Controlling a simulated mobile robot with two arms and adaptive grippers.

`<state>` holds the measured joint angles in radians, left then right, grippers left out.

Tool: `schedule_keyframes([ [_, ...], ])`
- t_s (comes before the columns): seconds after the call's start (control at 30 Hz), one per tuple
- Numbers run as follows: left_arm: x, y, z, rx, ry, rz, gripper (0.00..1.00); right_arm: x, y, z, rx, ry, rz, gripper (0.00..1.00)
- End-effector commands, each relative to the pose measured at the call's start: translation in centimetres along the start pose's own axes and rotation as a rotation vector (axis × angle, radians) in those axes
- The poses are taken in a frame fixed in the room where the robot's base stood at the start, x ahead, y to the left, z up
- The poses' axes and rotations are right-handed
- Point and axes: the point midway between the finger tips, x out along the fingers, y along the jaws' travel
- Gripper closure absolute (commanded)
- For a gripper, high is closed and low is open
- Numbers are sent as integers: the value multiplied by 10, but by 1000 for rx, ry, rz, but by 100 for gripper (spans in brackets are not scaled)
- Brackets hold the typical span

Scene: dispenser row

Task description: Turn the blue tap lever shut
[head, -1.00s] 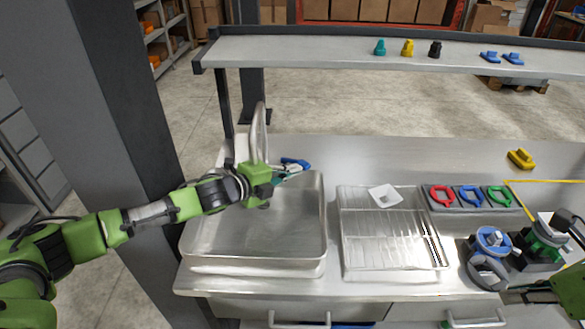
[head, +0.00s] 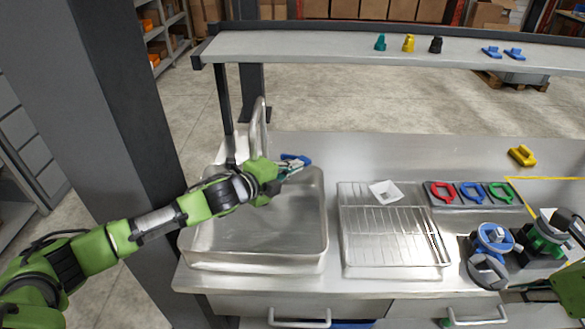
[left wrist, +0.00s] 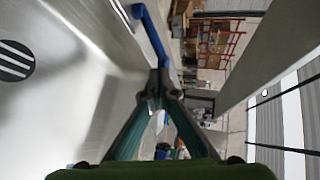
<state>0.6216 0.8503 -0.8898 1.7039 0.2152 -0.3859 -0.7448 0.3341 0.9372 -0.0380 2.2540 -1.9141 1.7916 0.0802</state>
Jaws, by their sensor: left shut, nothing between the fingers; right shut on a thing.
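The blue tap lever (head: 296,159) sticks out by the sink's back right corner, beside the grey tap spout (head: 258,125). In the left wrist view the bent blue lever (left wrist: 153,36) runs down to my left gripper's tips. My left gripper (head: 287,171) is shut with nothing between its fingers. Its closed tips (left wrist: 160,84) are at the lever's near end; I cannot tell whether they touch. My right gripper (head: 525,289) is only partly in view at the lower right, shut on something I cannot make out.
The steel sink (head: 255,262) lies below my left arm. Blue-topped (head: 492,236) and green (head: 545,240) dispensers stand further right. A shelf (head: 330,50) spans the back above the bench.

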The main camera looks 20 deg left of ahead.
Motion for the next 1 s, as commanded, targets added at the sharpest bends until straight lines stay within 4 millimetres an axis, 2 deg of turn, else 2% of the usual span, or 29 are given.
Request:
schedule_keyframes([
  [0.57,8,-2,-5,-50,-151,-3,100,13,0,-6,0,0,0,100],
  [0.87,17,-5,-9,-48,-147,-1,100,18,0,-8,0,0,0,100],
  [1.0,25,-8,-15,-78,-218,-1,100,18,0,-8,0,0,0,100],
])
